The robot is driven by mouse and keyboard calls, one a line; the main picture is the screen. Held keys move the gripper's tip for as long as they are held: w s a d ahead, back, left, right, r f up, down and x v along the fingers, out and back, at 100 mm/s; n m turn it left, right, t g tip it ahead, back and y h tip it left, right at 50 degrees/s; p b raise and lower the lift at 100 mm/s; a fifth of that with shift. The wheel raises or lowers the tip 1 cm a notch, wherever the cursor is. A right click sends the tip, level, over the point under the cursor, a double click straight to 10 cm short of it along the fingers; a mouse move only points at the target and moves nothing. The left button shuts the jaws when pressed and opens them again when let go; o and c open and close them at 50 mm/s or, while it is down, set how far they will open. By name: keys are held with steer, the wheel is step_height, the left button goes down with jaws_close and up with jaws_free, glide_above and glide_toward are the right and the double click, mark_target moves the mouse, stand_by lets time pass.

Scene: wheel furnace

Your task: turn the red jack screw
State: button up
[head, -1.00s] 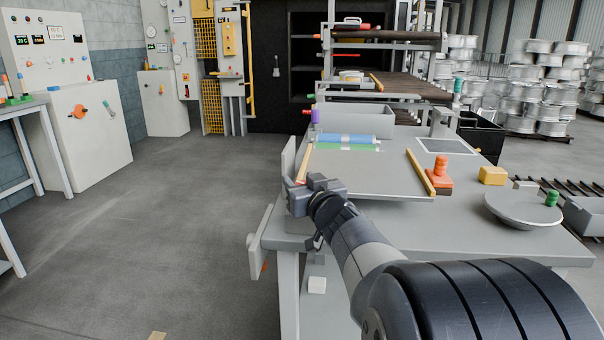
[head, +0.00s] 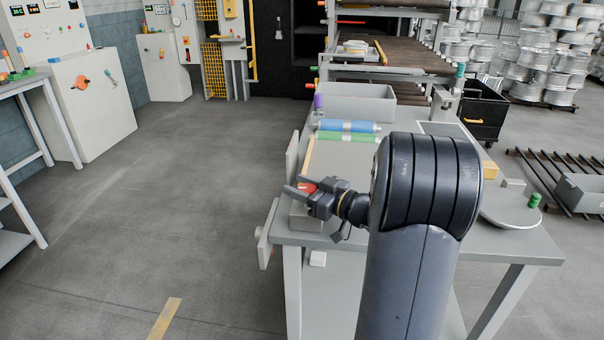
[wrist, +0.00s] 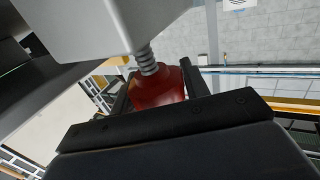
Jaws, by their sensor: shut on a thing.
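The red jack screw (wrist: 158,89) has a red knob on a threaded metal rod. In the wrist view the rod enters a pale grey block (wrist: 120,25). My gripper (wrist: 157,78) has one finger on each side of the red knob and is shut on it. In the head view my gripper (head: 298,187) is at the front left corner of the grey table (head: 345,235), with a bit of red showing between its fingers. Most of the knob is hidden there by the gripper.
Blue (head: 347,126) and green (head: 347,137) rollers lie across the table behind my gripper. A grey tray (head: 355,105) stands beyond them. A round grey plate (head: 512,212) with a green knob is at the right. The floor left of the table is clear.

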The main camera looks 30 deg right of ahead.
steer(key=shift+a+n+g+y+p, duration=0.1)
steer(key=shift+n+g+y+p, duration=0.65)
steer(key=shift+y, duration=0.25)
steer(key=shift+s+f, duration=0.1)
steer(key=shift+f, duration=0.05)
steer(key=o, duration=1)
steer(key=v, duration=1)
steer(key=shift+s+d+p, duration=0.2)
steer(key=shift+d+p, duration=0.1)
steer(key=shift+p, duration=0.05)
steer(key=x, duration=1.1)
steer(key=shift+a+b, duration=0.15)
steer(key=shift+b, duration=0.2)
steer(key=shift+s, duration=0.1)
